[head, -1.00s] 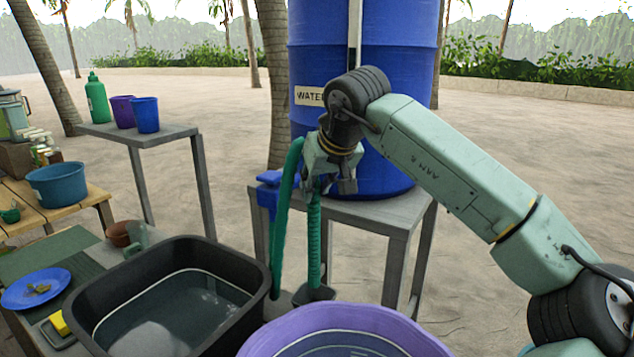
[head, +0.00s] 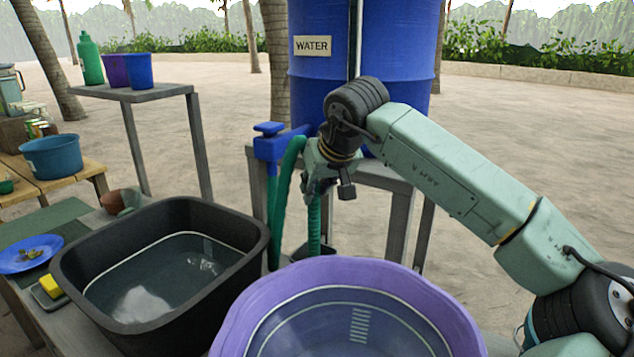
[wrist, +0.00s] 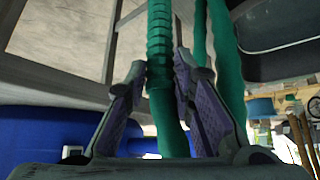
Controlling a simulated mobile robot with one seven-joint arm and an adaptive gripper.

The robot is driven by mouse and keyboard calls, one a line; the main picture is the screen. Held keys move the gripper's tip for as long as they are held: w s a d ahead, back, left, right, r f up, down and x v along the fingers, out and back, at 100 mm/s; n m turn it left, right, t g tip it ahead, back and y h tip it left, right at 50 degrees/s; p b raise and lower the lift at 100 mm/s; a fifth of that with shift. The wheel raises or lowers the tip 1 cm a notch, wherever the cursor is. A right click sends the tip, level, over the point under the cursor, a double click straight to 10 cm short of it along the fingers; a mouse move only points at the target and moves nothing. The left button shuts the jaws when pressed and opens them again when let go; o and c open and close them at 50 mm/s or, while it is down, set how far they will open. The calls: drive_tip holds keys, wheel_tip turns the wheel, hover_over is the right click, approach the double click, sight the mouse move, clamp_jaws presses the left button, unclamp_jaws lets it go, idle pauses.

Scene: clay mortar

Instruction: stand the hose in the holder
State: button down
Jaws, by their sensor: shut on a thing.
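The green hose (head: 290,180) loops beside the blue tap, and its ribbed end part (head: 314,222) hangs down below my gripper (head: 320,192). My gripper is shut on this ribbed part, which stands roughly upright. In the wrist view the hose (wrist: 160,45) runs between the two fingers (wrist: 160,78), and another stretch of it passes at the right. A small dark holder (head: 325,249) shows low behind the purple tub, at the hose's lower end. I cannot tell whether the end is inside it or just above it.
The blue tap (head: 275,146) and water barrel (head: 310,80) stand behind my gripper. A purple tub (head: 232,318) and a black basin (head: 75,250) of water are in front.

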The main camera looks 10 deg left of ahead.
drive_tip(key=shift+f, duration=0.5)
drive_tip(key=c, duration=1.3)
unclamp_jaws()
drive_tip(key=o, duration=0.8)
drive_tip(key=shift+r, duration=0.1)
drive_tip(key=shift+w+a+r+p+v, duration=0.1)
drive_tip(key=shift+p+v, duration=0.8)
drive_tip(key=shift+v, duration=0.85)
drive_tip(key=shift+w+a+r+p+v, duration=0.1)
drive_tip(key=shift+p+v, duration=0.8)
drive_tip(key=shift+v, duration=0.85)
drive_tip(key=shift+w+r+p+v, duration=0.1)
drive_tip(key=shift+p+v, duration=0.8)
drive_tip(key=shift+v, duration=0.85)
